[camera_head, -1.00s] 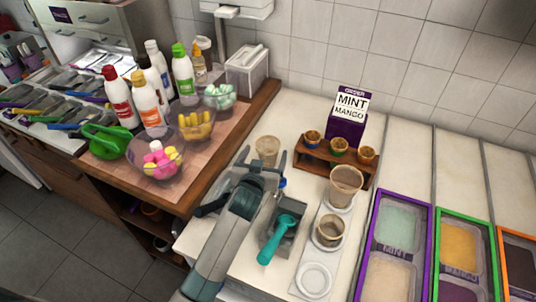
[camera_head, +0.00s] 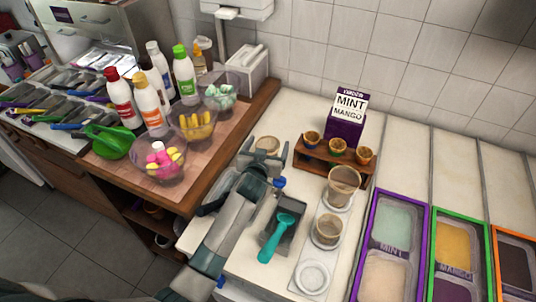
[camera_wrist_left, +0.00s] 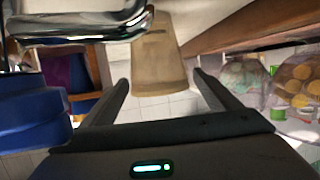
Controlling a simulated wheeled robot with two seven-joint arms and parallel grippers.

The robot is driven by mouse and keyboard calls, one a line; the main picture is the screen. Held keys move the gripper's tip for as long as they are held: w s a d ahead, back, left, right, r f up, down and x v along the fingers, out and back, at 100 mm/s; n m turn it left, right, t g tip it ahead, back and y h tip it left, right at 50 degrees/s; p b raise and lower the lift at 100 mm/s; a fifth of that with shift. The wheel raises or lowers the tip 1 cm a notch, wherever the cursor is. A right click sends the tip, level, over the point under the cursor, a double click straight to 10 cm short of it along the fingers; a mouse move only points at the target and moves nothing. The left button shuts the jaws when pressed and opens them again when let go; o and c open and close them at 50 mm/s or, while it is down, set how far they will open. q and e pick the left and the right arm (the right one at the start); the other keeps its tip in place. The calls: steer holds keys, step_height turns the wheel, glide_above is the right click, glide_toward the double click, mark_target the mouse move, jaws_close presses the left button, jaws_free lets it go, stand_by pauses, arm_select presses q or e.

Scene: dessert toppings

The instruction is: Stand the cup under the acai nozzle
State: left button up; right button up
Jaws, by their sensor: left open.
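A translucent brownish cup (camera_head: 267,144) stands upright on the pale counter, at the fingers of my left gripper (camera_head: 262,156). My left gripper is open. In the left wrist view, the cup (camera_wrist_left: 156,60) is straight ahead, between the lines of the two fingers (camera_wrist_left: 160,82), with a gap showing on each side. The gripper's front hides the cup's lower part in the head view. I cannot make out an acai nozzle for certain. My right gripper is not in view.
Right of my arm are a teal scoop (camera_head: 285,222) in a dark holder and two more cups (camera_head: 343,181) (camera_head: 327,229) on a white strip. A wooden rack (camera_head: 323,160) with small pots stands behind. Bowls (camera_head: 158,168) and bottles are left, topping tubs (camera_head: 398,218) right.

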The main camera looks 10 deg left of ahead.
arm_select(q)
steer(key=c, duration=1.2)
steer(key=shift+r, duration=0.15)
step_height(320, 180, up, 10)
steer(key=shift+f+b, duration=0.15)
steer(key=shift+b, duration=1.1)
